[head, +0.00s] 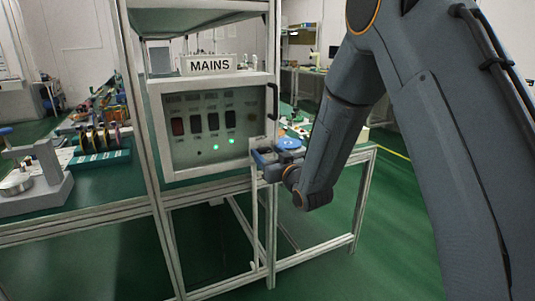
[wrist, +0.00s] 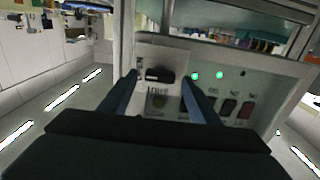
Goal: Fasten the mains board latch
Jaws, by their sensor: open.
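The mains board (head: 211,124) is a pale framed box with a clear front under a MAINS sign; its front looks closed. In the wrist view the board (wrist: 235,88) appears upside down. A dark oblong piece, which looks like the latch (wrist: 160,74), sits on a pale plate at the board's edge, between my fingers. My gripper (head: 261,157) is at the board's lower right corner in the head view. In the wrist view my gripper (wrist: 158,82) is open, with one finger on each side of the dark piece. I cannot tell whether they touch it. In the head view the gripper hides the latch.
Dark and red switches (head: 213,122) and two green lights (head: 231,141) show behind the front. A dark handle (head: 272,101) is on the board's right side. A metal frame post (head: 143,110) stands left of it. The green floor (head: 400,240) is clear at right.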

